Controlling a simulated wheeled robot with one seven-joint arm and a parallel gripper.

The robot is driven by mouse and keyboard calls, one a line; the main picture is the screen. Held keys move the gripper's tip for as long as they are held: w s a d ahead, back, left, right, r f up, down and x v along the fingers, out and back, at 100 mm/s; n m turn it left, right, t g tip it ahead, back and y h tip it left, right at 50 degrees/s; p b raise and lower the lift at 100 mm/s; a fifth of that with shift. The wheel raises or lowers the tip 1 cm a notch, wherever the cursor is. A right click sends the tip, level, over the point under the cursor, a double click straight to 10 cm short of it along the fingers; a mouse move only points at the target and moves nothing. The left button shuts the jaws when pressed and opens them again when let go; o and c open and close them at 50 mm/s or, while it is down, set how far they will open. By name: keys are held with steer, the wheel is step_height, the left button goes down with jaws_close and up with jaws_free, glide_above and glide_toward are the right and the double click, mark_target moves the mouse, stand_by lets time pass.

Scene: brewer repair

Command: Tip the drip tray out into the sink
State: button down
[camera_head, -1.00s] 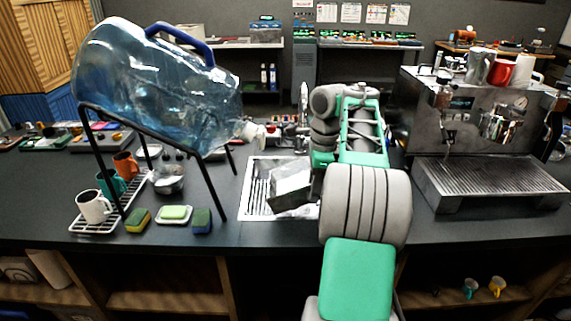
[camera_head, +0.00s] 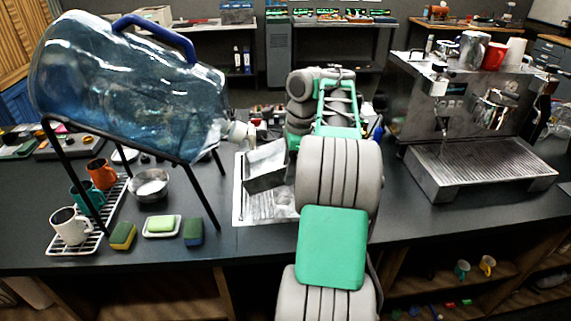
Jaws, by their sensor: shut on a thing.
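The drip tray (camera_head: 264,167), a grey metallic open box, is tilted above the sink (camera_head: 268,207). Its right end meets my arm. The sink is a light metal basin with a ribbed surface, set in the dark counter, and its right part is hidden by my arm. My gripper's fingers are hidden behind my arm links; the tray hangs at that end of the arm, so the gripper reads as shut on it. I cannot see whether any liquid is in the tray or leaving it.
A large blue water jug (camera_head: 130,90) lies on a black stand (camera_head: 200,195) left of the sink, its neck close to the tray. Sponges (camera_head: 122,235) and mugs (camera_head: 70,226) sit at the left front. An espresso machine (camera_head: 460,110) with a grated base (camera_head: 485,170) stands right.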

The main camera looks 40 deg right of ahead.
steer(key=shift+s+d+r+t+y+p, duration=0.15)
steer(key=shift+r+t+y+p, duration=0.15)
steer(key=shift+p, duration=0.65)
steer(key=shift+s+d+r+t+y+p, duration=0.15)
steer(key=shift+y+p, duration=0.25)
steer(key=shift+p, duration=0.55)
steer(key=p, duration=0.2)
steer(key=d+f+t+y+p, duration=0.1)
steer(key=p, duration=0.2)
steer(key=shift+s+f+y, duration=0.25)
steer(key=shift+f+y, duration=0.05)
steer(key=shift+f+p, duration=0.3)
steer(key=shift+p, duration=0.1)
steer(key=shift+s, duration=0.1)
